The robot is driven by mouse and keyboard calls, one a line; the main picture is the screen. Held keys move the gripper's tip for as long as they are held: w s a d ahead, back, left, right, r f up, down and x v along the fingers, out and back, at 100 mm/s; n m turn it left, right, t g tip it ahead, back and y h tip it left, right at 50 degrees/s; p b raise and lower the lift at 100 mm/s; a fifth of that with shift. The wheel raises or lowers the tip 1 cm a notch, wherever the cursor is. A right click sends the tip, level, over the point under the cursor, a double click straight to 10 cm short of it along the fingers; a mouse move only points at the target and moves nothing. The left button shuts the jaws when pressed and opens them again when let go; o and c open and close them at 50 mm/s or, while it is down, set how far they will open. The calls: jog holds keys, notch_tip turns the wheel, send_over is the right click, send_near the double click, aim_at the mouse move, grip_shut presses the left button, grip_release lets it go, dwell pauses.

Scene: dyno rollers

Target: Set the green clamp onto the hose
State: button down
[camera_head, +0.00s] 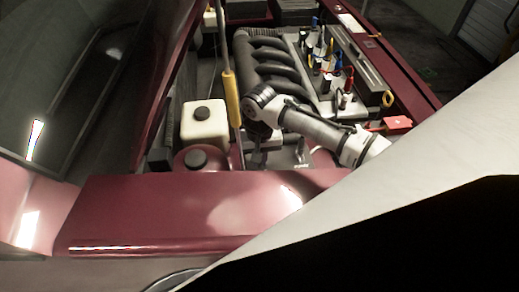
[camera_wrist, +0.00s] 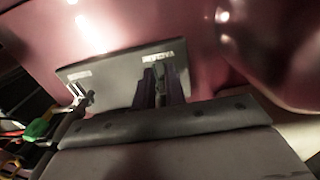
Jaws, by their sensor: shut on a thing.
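My arm reaches into the engine bay from the right in the head view, with my gripper (camera_head: 257,143) pointing down, dark and small there. In the wrist view my gripper (camera_wrist: 161,88) has its two dark purple fingers close together, shut on a small grey-green piece (camera_wrist: 161,71). Too little of this piece shows to tell whether it is the green clamp. A bright green part (camera_wrist: 38,128) shows apart from the fingers at the left of the wrist view; I cannot tell what it is. I cannot make out the hose for certain in either view.
A white tank (camera_head: 204,127) and a red tank with a black cap (camera_head: 196,160) stand left of my gripper. A yellow-sleeved rod (camera_head: 232,98) rises close by. The grey manifold (camera_head: 271,65) lies behind, and the red front panel (camera_head: 185,212) lies in front.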

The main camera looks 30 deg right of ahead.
jog(key=shift+r, duration=0.1)
notch_tip(320, 180, up, 3)
jog(key=p, duration=0.2)
jog(key=shift+p, duration=0.4)
jog(key=c, duration=1.4)
grip_release()
jog(key=shift+c, duration=0.2)
notch_tip(320, 180, up, 14)
jog(key=b, duration=0.2)
